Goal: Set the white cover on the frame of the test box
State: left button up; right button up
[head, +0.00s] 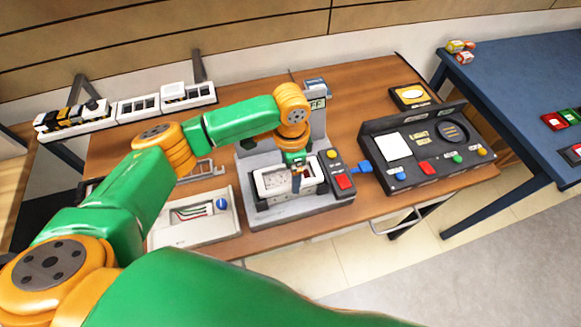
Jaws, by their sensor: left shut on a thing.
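The test box (272,217) is a grey unit near the front of the wooden table, with a yellow and a red button on its right side. The white cover (273,182), a pale piece with dark round marks, is at the test box's frame. My left gripper (296,183) points down and is shut on the cover, hiding part of it. I cannot tell whether the cover rests fully on the frame or is slightly above it. My right gripper is not in view.
A grey panel with a blue knob (222,204) lies left of the test box. A black console (428,172) with coloured buttons stands to the right, a blue connector (365,167) between them. White trays (138,107) line the back left. A blue table (510,75) is at right.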

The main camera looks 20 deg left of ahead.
pick_arm(q)
jog(key=shift+f, duration=0.3)
jog(key=shift+p, duration=0.45)
jog(key=shift+f, duration=0.1)
jog(key=o, duration=1.1)
